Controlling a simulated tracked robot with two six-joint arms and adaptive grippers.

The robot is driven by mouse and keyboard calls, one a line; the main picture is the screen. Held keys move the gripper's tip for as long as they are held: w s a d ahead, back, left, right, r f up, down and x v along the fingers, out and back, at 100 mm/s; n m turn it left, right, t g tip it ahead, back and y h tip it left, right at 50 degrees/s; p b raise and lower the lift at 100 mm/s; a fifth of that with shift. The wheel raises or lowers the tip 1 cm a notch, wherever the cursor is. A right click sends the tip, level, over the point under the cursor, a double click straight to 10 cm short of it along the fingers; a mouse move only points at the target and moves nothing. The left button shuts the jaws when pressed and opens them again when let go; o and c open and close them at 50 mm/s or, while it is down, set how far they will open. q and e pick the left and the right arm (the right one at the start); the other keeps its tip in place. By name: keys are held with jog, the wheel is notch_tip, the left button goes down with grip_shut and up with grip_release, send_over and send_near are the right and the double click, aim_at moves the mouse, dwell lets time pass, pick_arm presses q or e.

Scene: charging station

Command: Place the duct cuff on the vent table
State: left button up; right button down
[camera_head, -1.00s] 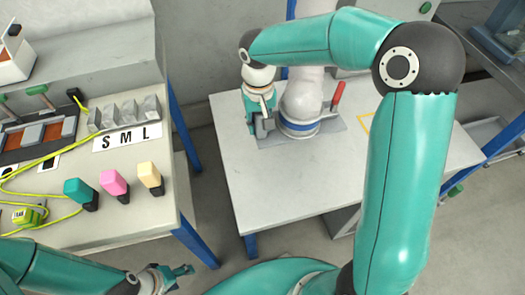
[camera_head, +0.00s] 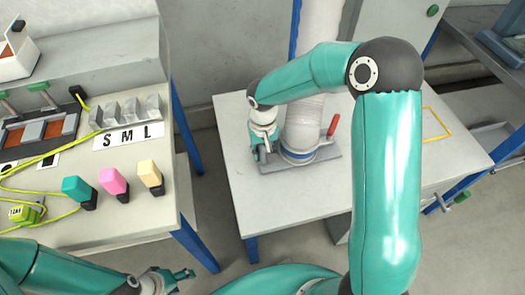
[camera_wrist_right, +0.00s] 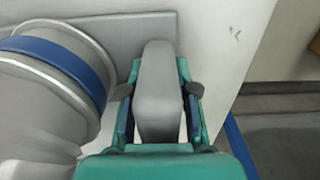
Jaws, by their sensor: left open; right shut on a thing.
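The duct cuff (camera_head: 299,156) is a pale round collar with a blue band at the foot of a white flexible duct (camera_head: 303,119). It sits on a grey plate (camera_head: 327,158) over the white table (camera_head: 270,209); I cannot tell whether the plate touches the tabletop. The blue band (camera_wrist_right: 66,58) is at left in the right wrist view. My right gripper (camera_head: 262,152) is left of the collar, shut on a grey handle block (camera_wrist_right: 158,95) beside it. My left gripper (camera_head: 184,275) is open and empty at the bottom, away from the cuff.
A red lever (camera_head: 333,125) stands at the plate's right. A yellow outline (camera_head: 451,133) on the table is partly behind my right arm. A left bench (camera_head: 140,205) holds coloured blocks, grey blocks and yellow cable. The table's front is clear.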

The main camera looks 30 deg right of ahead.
jog(key=c, duration=0.9)
grip_release()
notch_tip(320, 180, up, 12)
jog(key=shift+r+p, duration=0.1)
jog(key=shift+p, duration=0.75)
jog(key=shift+a, duration=0.1)
